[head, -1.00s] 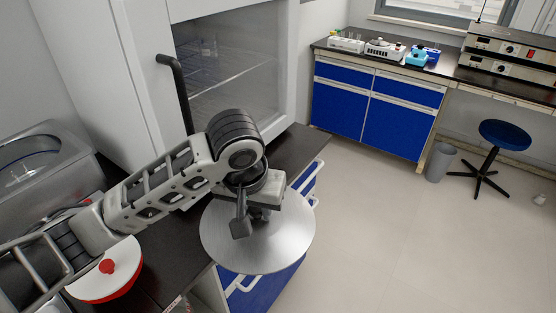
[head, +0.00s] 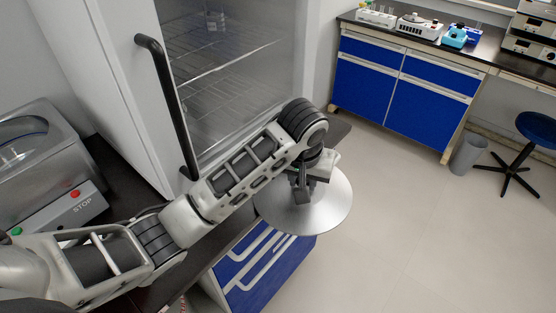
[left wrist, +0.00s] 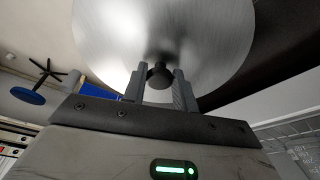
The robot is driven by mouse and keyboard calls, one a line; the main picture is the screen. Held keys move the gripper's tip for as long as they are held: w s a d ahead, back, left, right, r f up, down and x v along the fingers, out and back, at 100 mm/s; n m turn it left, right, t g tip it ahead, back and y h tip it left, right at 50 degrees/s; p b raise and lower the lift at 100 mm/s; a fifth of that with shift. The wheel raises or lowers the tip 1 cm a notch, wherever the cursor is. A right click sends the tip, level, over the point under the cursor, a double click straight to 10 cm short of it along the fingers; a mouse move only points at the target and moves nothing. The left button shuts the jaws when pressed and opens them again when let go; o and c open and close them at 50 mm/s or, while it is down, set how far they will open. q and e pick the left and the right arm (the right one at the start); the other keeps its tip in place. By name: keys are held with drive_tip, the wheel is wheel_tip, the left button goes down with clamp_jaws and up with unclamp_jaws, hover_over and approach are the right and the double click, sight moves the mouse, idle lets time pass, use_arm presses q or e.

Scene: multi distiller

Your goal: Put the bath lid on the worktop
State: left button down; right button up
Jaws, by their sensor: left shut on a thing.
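The bath lid (head: 325,212) is a round, flat, brushed-metal disc. My left gripper (head: 302,188) is above it and shut on its knob. The left wrist view shows the dark knob (left wrist: 159,75) between the two fingers, with the disc (left wrist: 205,35) beyond it. In the head view the lid hangs in front of the blue drawers, partly over the floor. The dark worktop (head: 110,160) runs behind and under my left arm, which hides much of it. My right gripper is not in view.
A white cabinet with a glass front and black handle (head: 168,105) stands close behind my arm. A grey machine with a STOP button (head: 75,193) is on the worktop at left. Blue drawers (head: 262,265) are below. Open floor lies at right, with a bin (head: 468,155) and stool (head: 538,128).

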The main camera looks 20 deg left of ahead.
sight(278, 176)
use_arm(q)
drive_tip(key=a, duration=0.1)
drive_tip(key=w+a, duration=0.1)
drive_tip(key=a, duration=0.2)
drive_tip(key=w+a, duration=0.1)
drive_tip(key=a+p, duration=0.1)
drive_tip(key=shift+w+a+r, duration=0.1)
drive_tip(key=shift+w+a, duration=0.15)
drive_tip(key=shift+a, duration=0.1)
drive_tip(key=shift+d, duration=0.1)
drive_tip(key=shift+f, duration=0.2)
drive_tip(key=c, duration=1.1)
unclamp_jaws()
drive_tip(key=shift+f, duration=0.15)
